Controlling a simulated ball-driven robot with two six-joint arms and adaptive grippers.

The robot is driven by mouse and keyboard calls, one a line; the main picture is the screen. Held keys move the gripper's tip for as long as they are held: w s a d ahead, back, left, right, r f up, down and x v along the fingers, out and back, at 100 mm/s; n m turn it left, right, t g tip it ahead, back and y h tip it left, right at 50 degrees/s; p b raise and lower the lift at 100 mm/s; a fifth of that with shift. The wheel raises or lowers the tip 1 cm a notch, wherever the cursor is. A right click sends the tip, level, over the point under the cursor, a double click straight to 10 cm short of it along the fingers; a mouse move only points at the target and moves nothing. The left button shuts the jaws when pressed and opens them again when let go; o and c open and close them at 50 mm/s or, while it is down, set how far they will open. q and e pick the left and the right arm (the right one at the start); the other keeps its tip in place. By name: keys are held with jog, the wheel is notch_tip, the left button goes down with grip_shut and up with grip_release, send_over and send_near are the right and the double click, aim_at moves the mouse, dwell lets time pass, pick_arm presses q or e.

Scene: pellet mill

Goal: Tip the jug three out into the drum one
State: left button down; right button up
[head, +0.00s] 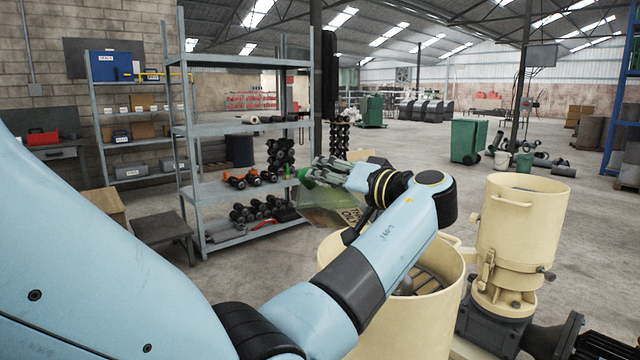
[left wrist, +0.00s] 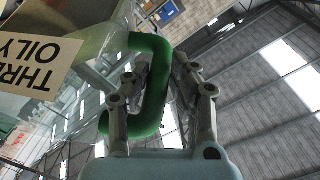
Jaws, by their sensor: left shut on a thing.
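My left gripper (head: 322,174) is shut on the green handle of a clear jug (head: 325,205). In the left wrist view the fingers (left wrist: 158,68) close on the green handle (left wrist: 151,95), and a label (left wrist: 30,55) reading "THRE… OILY" appears upside down. The jug is held in the air beyond the near cream drum (head: 440,315), near its far left rim and partly hidden by my arm. I cannot tell its tilt or contents. A second cream drum (head: 515,220) stands to the right. No number shows on either drum. My right gripper is not in view.
A metal shelf (head: 245,130) with dumbbell-like parts stands behind the jug to the left. A dark motor-like machine (head: 490,325) sits under the right drum. Green bins (head: 466,141) stand farther back. Open concrete floor lies behind the drums.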

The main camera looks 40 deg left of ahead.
pick_arm(q)
jog(key=w+d+m+t+y+b, duration=0.5)
jog(key=d+m+y+b, duration=0.3)
jog(key=d+b, duration=0.5)
jog(key=shift+r+t+y+b, duration=0.35)
jog(key=shift+t+b, duration=0.45)
jog(key=shift+b, duration=1.85)
dwell(4.0)
